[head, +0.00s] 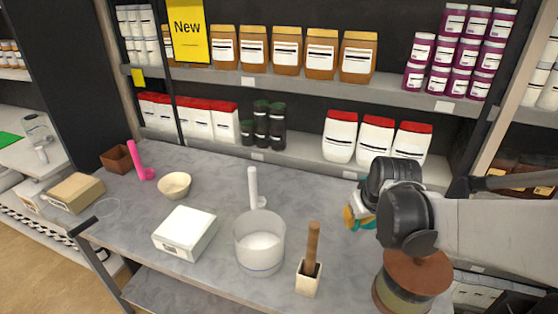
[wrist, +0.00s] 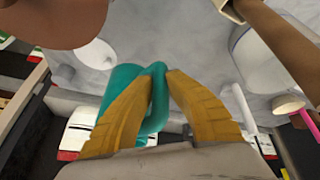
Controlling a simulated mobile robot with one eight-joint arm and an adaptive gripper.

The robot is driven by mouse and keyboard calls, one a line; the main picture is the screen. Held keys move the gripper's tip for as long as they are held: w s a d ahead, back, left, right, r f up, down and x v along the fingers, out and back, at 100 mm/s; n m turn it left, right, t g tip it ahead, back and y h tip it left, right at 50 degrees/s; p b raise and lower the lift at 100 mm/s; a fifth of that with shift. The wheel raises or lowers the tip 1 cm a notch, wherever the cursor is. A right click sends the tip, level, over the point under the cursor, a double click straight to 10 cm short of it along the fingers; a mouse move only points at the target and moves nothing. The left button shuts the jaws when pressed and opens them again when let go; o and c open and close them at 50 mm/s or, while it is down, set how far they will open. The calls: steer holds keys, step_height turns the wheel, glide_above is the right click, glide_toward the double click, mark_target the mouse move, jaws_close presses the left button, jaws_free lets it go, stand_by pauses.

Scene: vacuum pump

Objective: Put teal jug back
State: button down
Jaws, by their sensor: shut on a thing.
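In the head view, my gripper (head: 350,214) is over the right part of the grey worktop, in front of the lower shelf. A small part of the teal jug (head: 367,222) shows beside its yellow fingers; my arm hides the rest. In the wrist view, the yellow fingers of my gripper (wrist: 164,78) are shut on the handle of the teal jug (wrist: 121,84). The jug's body is left of the fingers, partly behind the left one. I cannot tell whether the jug touches the worktop.
A brown-lidded jar (head: 410,275) stands below my arm. A wooden-handled tool in a beige holder (head: 308,278), a clear pot (head: 259,245), a white upright holder (head: 254,188) and a white box (head: 185,233) stand leftward. White red-topped bags (head: 375,140) line the lower shelf.

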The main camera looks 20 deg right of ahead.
steer(key=shift+w+a+f+b, duration=0.5)
steer(key=shift+w+f+b, duration=0.5)
steer(key=shift+w+f, duration=1)
steer(key=shift+w+a+f+b, duration=0.45)
steer(key=shift+w+f+b, duration=0.6)
steer(key=shift+w+f, duration=0.95)
steer(key=shift+w+a+f+b, duration=0.5)
steer(key=shift+w+f+b, duration=0.5)
steer(key=shift+w+f, duration=1)
steer(key=shift+s, duration=0.1)
steer(key=shift+f, duration=0.2)
steer(key=c, duration=1.4)
jaws_free()
steer(key=shift+c, duration=0.2)
steer(key=shift+r, duration=0.15)
steer(key=p+v, duration=0.4)
steer(key=v, duration=0.8)
